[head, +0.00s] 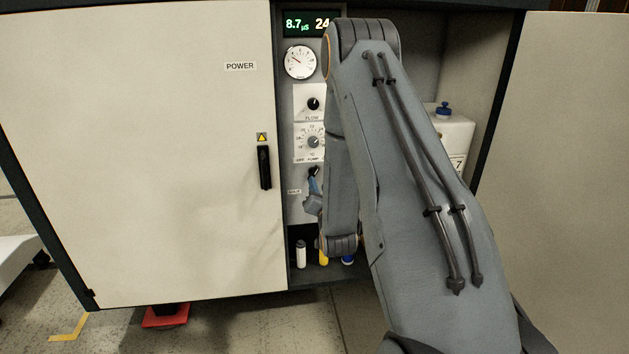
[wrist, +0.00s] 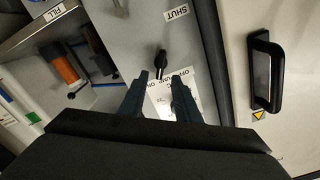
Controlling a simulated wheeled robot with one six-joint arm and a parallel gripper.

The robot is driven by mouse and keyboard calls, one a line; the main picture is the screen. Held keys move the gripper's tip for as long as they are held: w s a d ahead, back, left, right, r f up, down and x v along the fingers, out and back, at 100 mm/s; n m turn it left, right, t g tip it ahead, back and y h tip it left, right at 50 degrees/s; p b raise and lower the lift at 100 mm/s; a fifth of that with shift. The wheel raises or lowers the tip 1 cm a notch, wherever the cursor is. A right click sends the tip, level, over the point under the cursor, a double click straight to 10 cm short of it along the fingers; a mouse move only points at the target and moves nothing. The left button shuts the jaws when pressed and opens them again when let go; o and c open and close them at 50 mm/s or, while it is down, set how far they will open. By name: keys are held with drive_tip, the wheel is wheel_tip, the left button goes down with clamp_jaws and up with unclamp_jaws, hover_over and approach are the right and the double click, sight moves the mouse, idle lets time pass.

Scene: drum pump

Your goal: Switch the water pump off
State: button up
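The pump switch is a small black knob (head: 314,171) just below the OFF and PUMP lettering on the panel in the head view. My gripper (head: 314,190) is at the panel there, just below the knob, and my arm covers part of the area. In the wrist view the picture is turned over, and the black knob (wrist: 161,61) stands just past my fingertips. My gripper (wrist: 160,79) is open, with one finger on each side of the knob's lower end in the picture. I cannot tell whether either finger touches it. The white OFF/ON plate (wrist: 165,98) shows between the fingers.
A FLOW knob (head: 313,104), a temperature dial (head: 313,142) and a round gauge (head: 299,62) sit above. The POWER door (head: 140,150) with its black handle (head: 264,167) is left. Bottles stand on the low shelf, including a white one (head: 301,254).

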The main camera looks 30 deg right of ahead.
sight(315, 174)
drive_tip(key=shift+x, duration=3.55)
clamp_jaws()
